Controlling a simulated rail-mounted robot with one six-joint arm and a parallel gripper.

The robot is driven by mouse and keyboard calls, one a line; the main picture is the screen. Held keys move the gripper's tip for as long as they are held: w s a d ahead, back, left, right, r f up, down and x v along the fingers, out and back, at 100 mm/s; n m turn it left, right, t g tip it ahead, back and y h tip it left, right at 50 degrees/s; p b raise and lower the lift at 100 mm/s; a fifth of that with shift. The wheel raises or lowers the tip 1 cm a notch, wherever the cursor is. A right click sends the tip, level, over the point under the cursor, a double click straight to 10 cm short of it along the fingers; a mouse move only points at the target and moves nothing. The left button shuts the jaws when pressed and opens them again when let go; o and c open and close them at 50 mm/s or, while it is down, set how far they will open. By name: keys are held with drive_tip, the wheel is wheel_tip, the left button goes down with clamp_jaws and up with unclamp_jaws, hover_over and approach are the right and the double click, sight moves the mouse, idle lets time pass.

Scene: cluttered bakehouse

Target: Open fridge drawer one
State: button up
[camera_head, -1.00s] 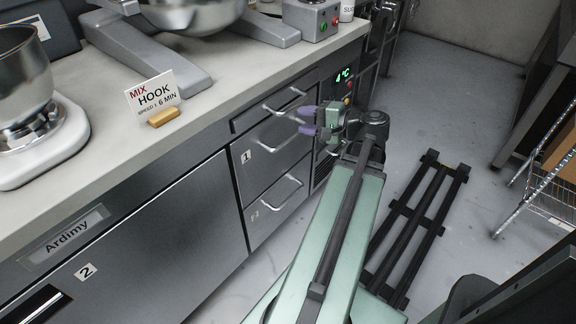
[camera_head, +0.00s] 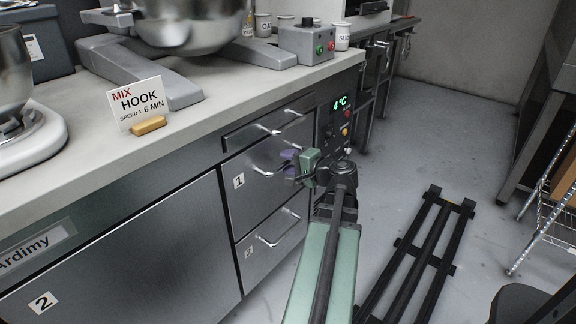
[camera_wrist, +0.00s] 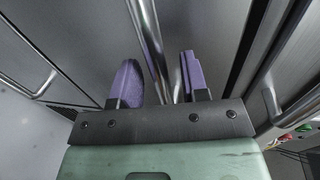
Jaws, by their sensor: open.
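Fridge drawer one (camera_head: 252,207) is a brushed-steel front with a "1" label (camera_head: 239,181). It looks shut, flush with the counter front. Its bar handle (camera_head: 262,171) is partly hidden behind my gripper in the head view. My gripper (camera_head: 289,163), with purple fingers, is open at the right part of this handle. In the wrist view, the handle bar (camera_wrist: 148,35) runs between the two spread fingers of my gripper (camera_wrist: 158,65). A gap shows on the left side of the bar; I cannot tell whether the right finger touches it.
A narrow drawer (camera_head: 247,133) with its own handle sits just above. The lower drawer (camera_head: 258,262) has another handle. The control panel (camera_head: 339,122) is close on the right. The "MIX HOOK" card (camera_head: 140,102) stands on the counter.

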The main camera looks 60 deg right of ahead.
drive_tip(key=shift+w, duration=0.35)
clamp_jaws()
drive_tip(key=shift+s, duration=0.15)
